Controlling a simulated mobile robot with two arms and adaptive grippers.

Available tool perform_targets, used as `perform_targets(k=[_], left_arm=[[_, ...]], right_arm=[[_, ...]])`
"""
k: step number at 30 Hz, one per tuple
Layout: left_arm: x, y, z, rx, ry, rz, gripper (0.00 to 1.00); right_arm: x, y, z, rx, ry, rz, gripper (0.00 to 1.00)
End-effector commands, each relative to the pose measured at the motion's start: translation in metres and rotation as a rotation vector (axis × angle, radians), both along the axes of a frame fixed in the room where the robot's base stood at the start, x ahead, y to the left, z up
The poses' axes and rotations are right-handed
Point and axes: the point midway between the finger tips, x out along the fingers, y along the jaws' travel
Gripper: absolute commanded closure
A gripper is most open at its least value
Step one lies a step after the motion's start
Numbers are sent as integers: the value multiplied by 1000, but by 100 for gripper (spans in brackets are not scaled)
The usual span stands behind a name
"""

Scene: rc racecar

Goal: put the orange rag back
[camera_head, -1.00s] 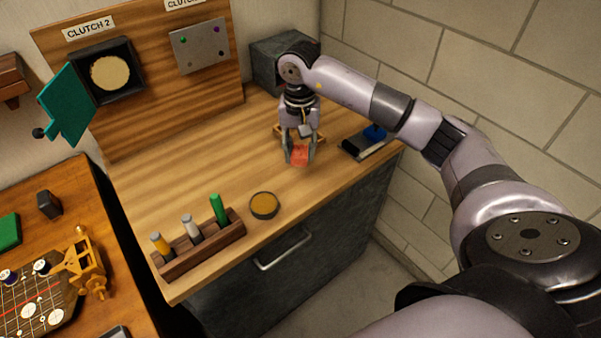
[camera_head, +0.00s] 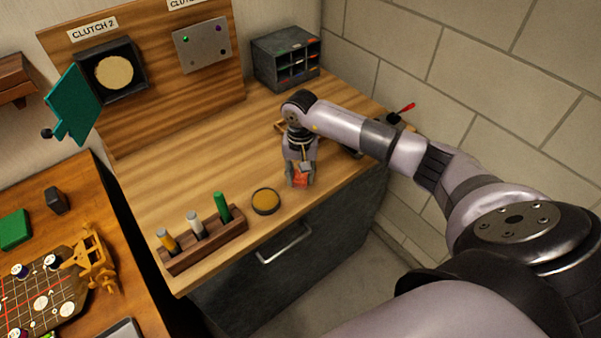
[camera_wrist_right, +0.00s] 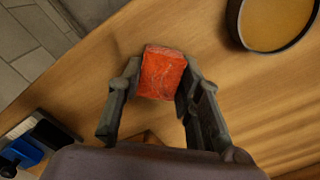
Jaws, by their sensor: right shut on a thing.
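My right gripper (camera_head: 300,180) is shut on the orange rag (camera_head: 300,179), low over the wooden bench top near its front edge. In the right wrist view the rag (camera_wrist_right: 162,73) is a small folded orange-red block between the two fingers of my gripper (camera_wrist_right: 160,80). Whether the rag touches the bench, I cannot tell. A wooden tray (camera_head: 281,127) shows in part behind my right arm; the arm hides the rest of it. My left gripper is not in view.
A round tin (camera_head: 265,201) stands left of the gripper, with a marker rack (camera_head: 203,240) beyond it. A grey drawer organizer (camera_head: 286,58) stands at the back. A blue-topped object (camera_wrist_right: 22,152) shows in the wrist view. The bench middle is clear.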

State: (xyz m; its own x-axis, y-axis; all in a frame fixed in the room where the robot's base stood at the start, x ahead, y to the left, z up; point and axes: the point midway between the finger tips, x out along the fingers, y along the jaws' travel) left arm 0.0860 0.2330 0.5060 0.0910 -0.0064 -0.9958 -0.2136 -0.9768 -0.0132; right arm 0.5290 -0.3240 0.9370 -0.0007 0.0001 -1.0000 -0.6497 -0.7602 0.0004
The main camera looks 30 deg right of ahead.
Motion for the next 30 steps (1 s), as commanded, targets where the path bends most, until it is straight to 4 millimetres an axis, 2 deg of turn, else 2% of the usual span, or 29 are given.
perform_targets(k=[10,20,25,30], left_arm=[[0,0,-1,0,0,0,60],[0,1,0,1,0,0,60],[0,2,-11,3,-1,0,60],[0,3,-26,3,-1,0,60]], right_arm=[[0,0,0,0,0,0,47],[0,0,2,-1,-1,0,47],[2,-1,20,-2,-5,2,47],[2,-1,56,-3,-8,1,47]])
